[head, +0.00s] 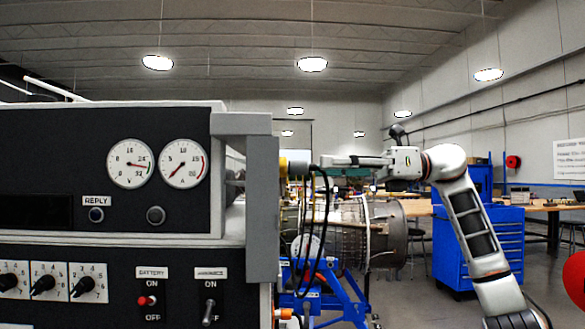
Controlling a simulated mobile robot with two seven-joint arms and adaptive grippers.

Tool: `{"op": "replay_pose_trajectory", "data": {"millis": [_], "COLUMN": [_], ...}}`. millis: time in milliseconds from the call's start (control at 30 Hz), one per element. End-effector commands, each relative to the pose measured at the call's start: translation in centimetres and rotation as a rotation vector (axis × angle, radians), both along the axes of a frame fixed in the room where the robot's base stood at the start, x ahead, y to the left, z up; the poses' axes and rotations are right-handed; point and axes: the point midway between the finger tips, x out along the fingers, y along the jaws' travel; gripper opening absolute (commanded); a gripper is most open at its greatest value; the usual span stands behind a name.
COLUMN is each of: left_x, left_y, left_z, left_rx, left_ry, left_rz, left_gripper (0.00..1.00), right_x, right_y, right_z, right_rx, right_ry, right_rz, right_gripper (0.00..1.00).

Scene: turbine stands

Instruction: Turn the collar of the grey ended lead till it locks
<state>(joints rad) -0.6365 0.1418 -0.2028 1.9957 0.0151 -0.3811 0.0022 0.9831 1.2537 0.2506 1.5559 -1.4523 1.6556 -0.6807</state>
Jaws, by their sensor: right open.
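The grey ended lead's plug (299,168) is at the right side of the black instrument cabinet. A yellow ring (283,166) shows between the grey plug and the cabinet's grey edge. Whether the collar is locked cannot be told. The black lead (327,215) hangs down from the plug in a loop. My right gripper (324,162) comes in from the right, with its fingertips close to the plug's outer end. It is open; I cannot tell whether a finger touches the plug. My left gripper is not in view.
The cabinet (180,235) with gauges and switches fills the left, and its grey upright edge (262,210) stands beside the plug. An orange end (286,313) shows lower down. Behind are a turbine (355,228) on a blue stand (340,300) and a blue tool chest (480,245).

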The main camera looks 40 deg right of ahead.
Motion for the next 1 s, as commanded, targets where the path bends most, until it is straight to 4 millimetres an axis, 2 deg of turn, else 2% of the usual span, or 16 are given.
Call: {"op": "replay_pose_trajectory", "data": {"millis": [133,400,600,833,967,1000], "left_x": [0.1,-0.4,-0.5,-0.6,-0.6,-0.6], "left_y": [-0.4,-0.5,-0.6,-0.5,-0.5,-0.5], "left_z": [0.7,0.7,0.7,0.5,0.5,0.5], "left_rx": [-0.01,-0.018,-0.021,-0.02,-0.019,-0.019], "left_ry": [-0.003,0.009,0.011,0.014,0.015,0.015], "left_rz": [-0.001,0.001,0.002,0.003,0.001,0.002], "left_gripper": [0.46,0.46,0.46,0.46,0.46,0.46], "right_x": [1.3,3.7,4.5,4.5,4.5,4.5], "right_y": [1.8,4.6,5.4,5.4,5.4,5.4], "right_z": [0.3,0.2,0.1,0.0,0.0,0.0], "right_rx": [-0.001,-0.001,-0.002,-0.003,-0.003,-0.003], "right_ry": [-0.006,-0.004,-0.003,-0.002,-0.002,-0.002], "right_rz": [0.005,0.003,0.001,0.0,0.0,0.0], "right_gripper": [0.45,0.45,0.45,0.45,0.11,0.06]}}
